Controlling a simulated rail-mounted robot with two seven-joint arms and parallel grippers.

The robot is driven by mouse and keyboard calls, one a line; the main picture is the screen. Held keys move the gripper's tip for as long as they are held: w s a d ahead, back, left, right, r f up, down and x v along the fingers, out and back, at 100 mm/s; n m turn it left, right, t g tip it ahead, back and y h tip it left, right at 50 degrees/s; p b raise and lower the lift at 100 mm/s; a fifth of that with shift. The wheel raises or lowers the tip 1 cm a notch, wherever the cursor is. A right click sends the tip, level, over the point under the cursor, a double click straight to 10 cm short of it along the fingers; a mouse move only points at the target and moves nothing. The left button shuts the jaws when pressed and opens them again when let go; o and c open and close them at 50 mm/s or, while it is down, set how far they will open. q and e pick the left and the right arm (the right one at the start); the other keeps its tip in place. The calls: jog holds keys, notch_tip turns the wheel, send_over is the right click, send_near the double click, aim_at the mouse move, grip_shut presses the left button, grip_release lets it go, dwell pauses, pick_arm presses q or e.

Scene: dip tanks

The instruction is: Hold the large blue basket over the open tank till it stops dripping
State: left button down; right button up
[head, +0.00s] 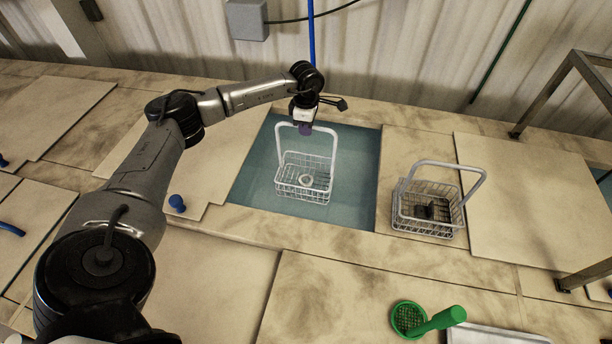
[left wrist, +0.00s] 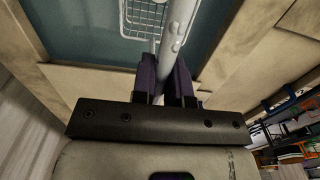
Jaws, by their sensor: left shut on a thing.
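A pale white-grey wire basket (head: 318,163) with a tall looped handle hangs at the open tank (head: 352,190); its colour does not look blue. A pale ring-shaped part (head: 306,180) lies inside it. My left gripper (head: 304,129) is shut on the top of the handle. In the left wrist view its purple fingers (left wrist: 165,82) close around the pale handle bar (left wrist: 178,35), with part of the basket mesh (left wrist: 143,14) beyond. I cannot tell how high the basket is above the blue-green liquid. No drips can be made out. My right gripper is not in view.
A second wire basket (head: 429,208) with a dark part in it stands on the bench right of the tank. Flat lids (head: 520,195) lie on either side. A green strainer (head: 408,319) and a pale tray (head: 495,335) are at the front. A metal frame (head: 545,100) stands at right.

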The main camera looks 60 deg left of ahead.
pick_arm(q)
jog(key=shift+r, duration=0.1)
dwell(0.5)
jog(key=shift+r, duration=0.1)
jog(key=shift+r+p, duration=0.4)
jog(key=shift+p, duration=0.05)
notch_tip(320, 180, up, 9)
jog(key=p, duration=0.6)
jog(key=shift+r, duration=0.1)
jog(key=shift+r+p, duration=0.45)
jog(key=shift+r, duration=0.45)
